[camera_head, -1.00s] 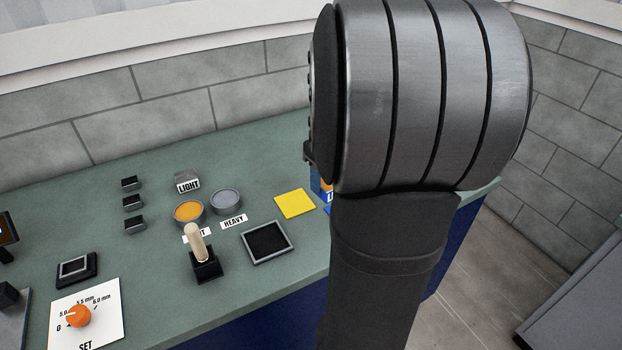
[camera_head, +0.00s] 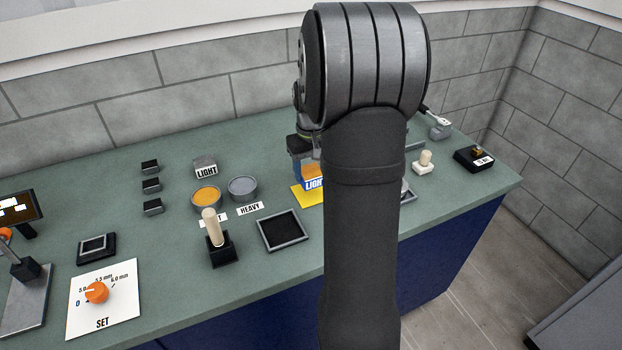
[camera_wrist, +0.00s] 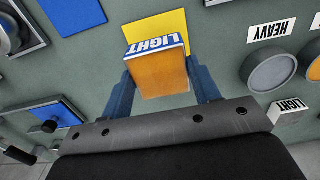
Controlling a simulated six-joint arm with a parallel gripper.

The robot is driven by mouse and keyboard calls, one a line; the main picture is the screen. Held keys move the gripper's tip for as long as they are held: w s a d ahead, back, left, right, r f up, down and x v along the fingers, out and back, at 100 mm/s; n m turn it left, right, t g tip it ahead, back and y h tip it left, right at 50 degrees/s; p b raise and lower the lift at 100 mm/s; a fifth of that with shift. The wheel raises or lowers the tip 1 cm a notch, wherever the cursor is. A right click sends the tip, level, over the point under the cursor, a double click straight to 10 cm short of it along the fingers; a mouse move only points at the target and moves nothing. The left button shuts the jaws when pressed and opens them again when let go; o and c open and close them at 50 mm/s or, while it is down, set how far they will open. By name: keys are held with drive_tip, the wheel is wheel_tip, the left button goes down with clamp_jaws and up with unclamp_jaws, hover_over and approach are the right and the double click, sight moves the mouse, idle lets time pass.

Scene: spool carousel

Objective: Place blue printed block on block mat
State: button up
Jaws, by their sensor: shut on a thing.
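The block, orange with a blue band printed LIGHT, shows in the wrist view (camera_wrist: 161,75) and partly in the head view (camera_head: 299,164). My gripper (camera_wrist: 159,70) is shut on it, one finger on each side. The yellow mat (camera_wrist: 165,22) lies flat on the bench behind the block in the wrist view. In the head view the block overlaps the yellow mat (camera_head: 304,197). I cannot tell whether its underside touches the mat. My arm hides the right part of the block and mat in the head view.
A blue square (camera_wrist: 72,12) lies left of the yellow mat in the wrist view. An orange cup (camera_head: 206,197), a grey cup (camera_head: 243,188) and a black-topped tray (camera_head: 282,230) stand left of the block. A wooden-handled lever (camera_head: 213,229) stands upright nearby.

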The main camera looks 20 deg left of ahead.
drive_tip(key=shift+f, duration=1.95)
drive_tip(key=shift+f, duration=0.15)
drive_tip(key=o, duration=1.2)
drive_tip(key=shift+o, duration=0.2)
wheel_tip(320, 180, up, 12)
drive_tip(key=shift+r, duration=0.15)
